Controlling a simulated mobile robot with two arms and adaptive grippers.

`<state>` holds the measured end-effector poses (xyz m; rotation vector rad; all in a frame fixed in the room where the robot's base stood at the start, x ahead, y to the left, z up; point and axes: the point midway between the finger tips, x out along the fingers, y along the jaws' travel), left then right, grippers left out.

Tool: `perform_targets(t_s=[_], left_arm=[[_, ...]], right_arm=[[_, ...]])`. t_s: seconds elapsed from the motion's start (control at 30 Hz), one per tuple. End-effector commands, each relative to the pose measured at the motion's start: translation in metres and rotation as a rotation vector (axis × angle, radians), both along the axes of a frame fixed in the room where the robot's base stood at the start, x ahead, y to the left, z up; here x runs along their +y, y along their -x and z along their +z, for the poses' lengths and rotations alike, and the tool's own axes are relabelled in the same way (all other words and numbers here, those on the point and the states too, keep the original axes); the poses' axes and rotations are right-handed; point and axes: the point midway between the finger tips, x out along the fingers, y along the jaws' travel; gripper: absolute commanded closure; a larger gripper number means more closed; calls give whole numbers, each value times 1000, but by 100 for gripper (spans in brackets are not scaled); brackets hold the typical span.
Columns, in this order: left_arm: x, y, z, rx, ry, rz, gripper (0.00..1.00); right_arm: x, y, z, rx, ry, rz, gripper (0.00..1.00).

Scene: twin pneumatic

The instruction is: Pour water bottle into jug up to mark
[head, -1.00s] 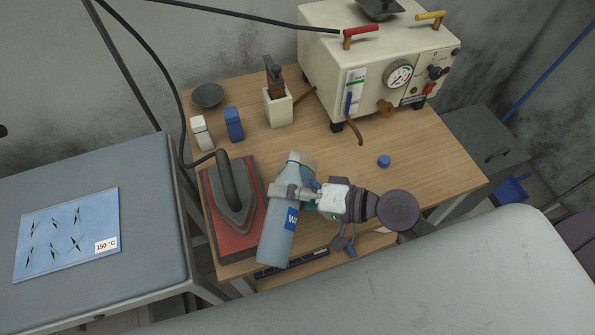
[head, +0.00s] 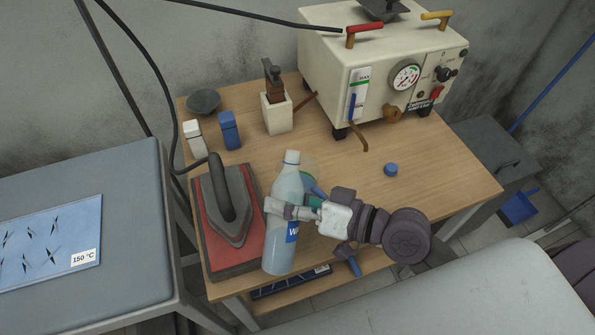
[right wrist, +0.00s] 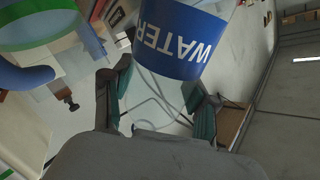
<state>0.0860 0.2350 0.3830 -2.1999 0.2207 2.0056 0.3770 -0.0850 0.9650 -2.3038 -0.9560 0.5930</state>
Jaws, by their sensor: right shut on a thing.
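The water bottle (head: 284,248), clear pale blue with a blue label, stands close to upright at the table's front, its neck leaning slightly right. My right gripper (head: 290,211) is shut around its middle, coming from the right. The right wrist view shows the label reading WATER (right wrist: 180,40) between the fingers. The jug (head: 311,172) is just behind the bottle, mostly hidden by it and my gripper; its mark cannot be made out. The right wrist view shows its green band and blue handle (right wrist: 25,80). A blue cap (head: 390,170) lies on the table. My left gripper is out of view.
An iron (head: 231,205) on a red pad stands close left of the bottle. Behind are white and blue small blocks, a dark bowl (head: 204,101), a white holder (head: 277,114) and a cream machine (head: 335,65) with a gauge.

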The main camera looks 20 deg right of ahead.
Motion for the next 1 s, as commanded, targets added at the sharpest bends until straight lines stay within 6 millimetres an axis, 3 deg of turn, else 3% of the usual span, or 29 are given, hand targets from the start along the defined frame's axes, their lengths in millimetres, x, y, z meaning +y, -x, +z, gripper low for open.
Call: perform_targets(t_s=[0.1, 0.4, 0.6, 0.77, 1.0], left_arm=[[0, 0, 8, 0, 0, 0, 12], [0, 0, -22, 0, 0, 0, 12], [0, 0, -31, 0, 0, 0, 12], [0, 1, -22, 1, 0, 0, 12], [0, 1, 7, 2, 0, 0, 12]], right_arm=[[-1, -2, 21, -94, 53, 2, 99], [5, 8, 25, -500, 287, 3, 99], [5, 9, 26, -619, 355, 1, 99], [5, 9, 37, -645, 368, -1, 99], [5, 9, 62, -643, 369, -1, 99]])
